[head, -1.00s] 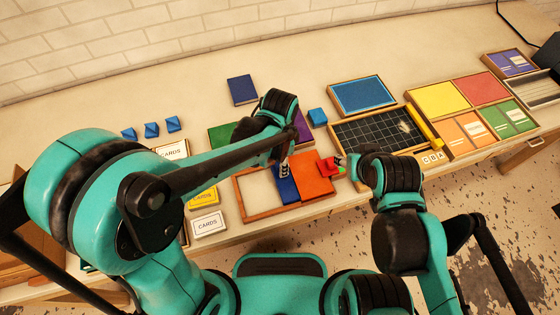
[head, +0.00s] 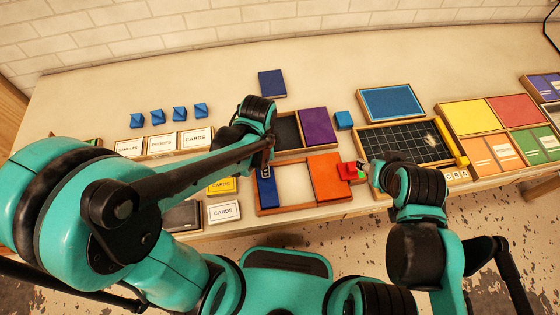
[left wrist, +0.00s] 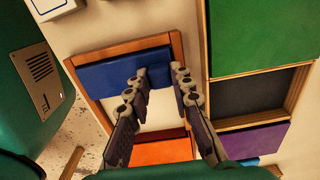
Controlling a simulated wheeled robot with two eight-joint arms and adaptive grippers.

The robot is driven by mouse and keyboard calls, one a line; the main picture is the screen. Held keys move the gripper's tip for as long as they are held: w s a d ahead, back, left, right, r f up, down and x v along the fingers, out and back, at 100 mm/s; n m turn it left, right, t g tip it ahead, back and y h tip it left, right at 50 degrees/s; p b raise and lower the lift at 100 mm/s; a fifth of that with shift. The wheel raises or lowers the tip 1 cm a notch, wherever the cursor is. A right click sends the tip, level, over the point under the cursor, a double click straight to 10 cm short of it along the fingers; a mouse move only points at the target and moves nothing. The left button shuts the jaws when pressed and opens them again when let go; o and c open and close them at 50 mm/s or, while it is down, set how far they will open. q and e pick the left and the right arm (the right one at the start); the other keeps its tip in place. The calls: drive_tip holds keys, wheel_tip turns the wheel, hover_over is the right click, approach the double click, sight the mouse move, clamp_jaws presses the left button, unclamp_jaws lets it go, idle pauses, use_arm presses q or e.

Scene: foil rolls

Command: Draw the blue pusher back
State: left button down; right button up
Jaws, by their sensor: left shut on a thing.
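The blue pusher (head: 267,194) lies at the left end of a wooden tray (head: 285,211). The orange block (head: 328,184) fills the tray's right end, and bare pale floor shows between them. My left gripper (head: 267,168) is shut on the blue pusher. My right gripper (head: 363,170) is beside a red piece (head: 348,172) at the orange block's right edge. Whether its fingers grip that piece is unclear.
Behind the tray is a case with black and purple parts (head: 316,126). A black grid board (head: 405,143) is to the right, and card boxes (head: 224,212) are to the left. A small blue cube (head: 343,120) and a dark blue book (head: 272,84) stand farther back.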

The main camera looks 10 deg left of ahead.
use_arm(q)
drive_tip(key=shift+a, duration=0.15)
drive_tip(key=c, duration=1.6)
unclamp_jaws()
drive_tip(key=shift+o, duration=1.4)
drive_tip(key=shift+s+a, duration=0.1)
drive_tip(key=shift+a, duration=0.05)
drive_tip(key=shift+r, duration=0.15)
wheel_tip(320, 180, up, 12)
